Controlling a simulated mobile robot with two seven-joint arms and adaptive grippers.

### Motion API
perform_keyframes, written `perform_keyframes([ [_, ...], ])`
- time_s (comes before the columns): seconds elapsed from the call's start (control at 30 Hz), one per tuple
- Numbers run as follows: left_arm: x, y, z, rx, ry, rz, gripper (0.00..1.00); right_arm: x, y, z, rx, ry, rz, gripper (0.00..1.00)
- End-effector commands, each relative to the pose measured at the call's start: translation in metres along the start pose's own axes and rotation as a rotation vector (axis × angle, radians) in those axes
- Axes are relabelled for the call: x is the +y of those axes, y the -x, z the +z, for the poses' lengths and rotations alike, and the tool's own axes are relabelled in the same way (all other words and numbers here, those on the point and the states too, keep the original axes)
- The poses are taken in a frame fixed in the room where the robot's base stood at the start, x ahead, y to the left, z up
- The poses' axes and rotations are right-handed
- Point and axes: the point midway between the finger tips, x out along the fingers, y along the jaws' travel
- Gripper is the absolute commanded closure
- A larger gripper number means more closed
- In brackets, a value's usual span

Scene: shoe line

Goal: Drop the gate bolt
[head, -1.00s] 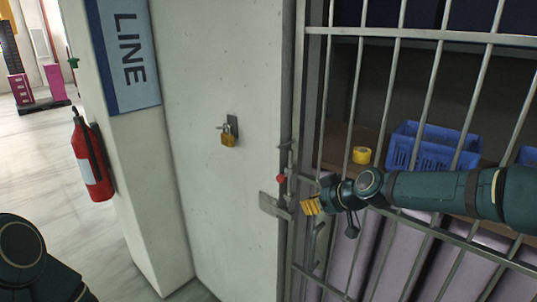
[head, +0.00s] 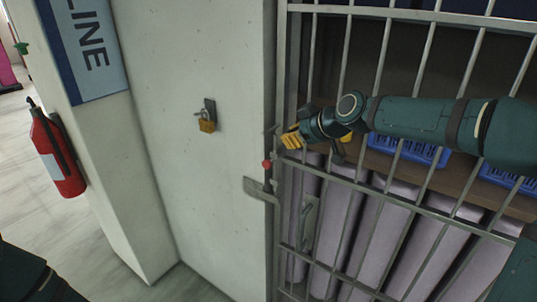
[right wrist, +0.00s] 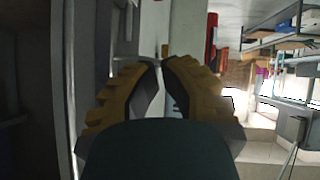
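The gate bolt (head: 271,147) is a thin upright metal rod at the left edge of the barred gate (head: 433,185), with a red knob (head: 267,164) partway down. A grey latch plate (head: 258,188) sits just below it. My right gripper (head: 286,140) is just right of the rod's top, above the red knob. In the right wrist view its ribbed yellow fingers (right wrist: 160,66) come together at the tips, and I see nothing clearly held. Whether they touch the rod is unclear. My left gripper is out of view.
A brass padlock (head: 207,122) hangs on the pale wall left of the gate. A red fire extinguisher (head: 56,155) is further left. The gate has a handle (head: 307,224) lower down. Blue crates (head: 412,151) and lilac upright panels (head: 372,235) stand behind the bars.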

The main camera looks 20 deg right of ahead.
Motion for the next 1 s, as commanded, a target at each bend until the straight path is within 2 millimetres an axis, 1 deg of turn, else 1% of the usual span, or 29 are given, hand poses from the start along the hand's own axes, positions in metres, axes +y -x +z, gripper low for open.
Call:
perform_keyframes([
  [0.17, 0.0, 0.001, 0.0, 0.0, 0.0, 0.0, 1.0, -0.001, -0.013, -0.001, 0.003, 0.0, -0.002, 1.0],
  [0.27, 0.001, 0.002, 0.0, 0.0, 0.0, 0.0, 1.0, -0.001, -0.024, -0.001, 0.002, 0.002, -0.004, 1.0],
  [0.47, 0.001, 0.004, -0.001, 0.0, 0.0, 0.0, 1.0, -0.002, -0.051, -0.002, 0.001, 0.002, -0.004, 1.0],
  [0.77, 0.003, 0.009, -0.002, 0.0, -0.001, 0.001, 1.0, -0.001, -0.098, -0.001, 0.0, 0.001, -0.004, 1.0],
  [0.9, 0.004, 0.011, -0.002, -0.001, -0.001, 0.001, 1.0, 0.0, -0.113, 0.015, -0.002, -0.001, -0.002, 1.0],
  [1.0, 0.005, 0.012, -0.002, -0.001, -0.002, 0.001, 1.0, 0.0, -0.12, 0.022, -0.001, -0.001, 0.0, 1.0],
])
